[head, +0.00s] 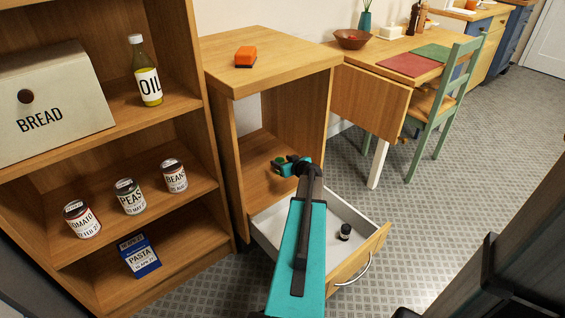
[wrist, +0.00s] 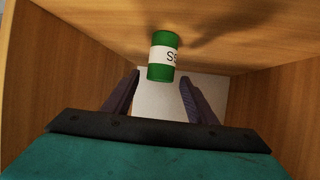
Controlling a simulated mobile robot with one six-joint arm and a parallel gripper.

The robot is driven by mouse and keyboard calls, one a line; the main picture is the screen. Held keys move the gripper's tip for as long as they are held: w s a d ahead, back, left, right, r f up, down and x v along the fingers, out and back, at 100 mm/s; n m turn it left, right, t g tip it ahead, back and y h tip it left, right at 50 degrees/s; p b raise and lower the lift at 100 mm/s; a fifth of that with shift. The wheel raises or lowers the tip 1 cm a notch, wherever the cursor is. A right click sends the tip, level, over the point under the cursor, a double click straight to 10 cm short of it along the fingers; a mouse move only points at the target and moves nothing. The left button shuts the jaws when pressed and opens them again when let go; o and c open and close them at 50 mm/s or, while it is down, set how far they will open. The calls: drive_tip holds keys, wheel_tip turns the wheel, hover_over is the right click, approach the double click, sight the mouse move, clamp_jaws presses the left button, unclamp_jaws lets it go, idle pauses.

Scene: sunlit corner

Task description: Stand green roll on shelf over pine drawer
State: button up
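The green roll (wrist: 160,72) has a white label with dark letters, partly cut off by its curve. In the wrist view it sits between and just beyond the fingertips, with a visible gap on each side. My gripper (wrist: 160,82) is open around it, inside the wooden niche. In the head view my gripper (head: 283,168) is at the shelf (head: 258,150) over the pine drawer (head: 365,262), with a bit of green at its tip. I cannot tell whether the roll touches the shelf. The drawer is pulled out below my arm.
A small dark bottle (head: 345,231) stands in the open drawer. An orange block (head: 245,56) lies on the cabinet top (head: 290,50). The left bookcase holds a bread box (head: 50,105), oil bottle (head: 148,75), cans and pasta box (head: 139,257). The niche walls are close around my gripper.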

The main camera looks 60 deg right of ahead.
idle(0.3)
drive_tip(key=shift+s+a+r, duration=0.1)
drive_tip(key=shift+s+r, duration=0.05)
drive_tip(key=shift+r, duration=0.1)
drive_tip(key=p+v, duration=0.3)
drive_tip(key=v, duration=0.8)
drive_tip(key=shift+s+a, duration=0.15)
drive_tip(key=shift+s, duration=0.1)
drive_tip(key=shift+r, duration=0.1)
idle(0.4)
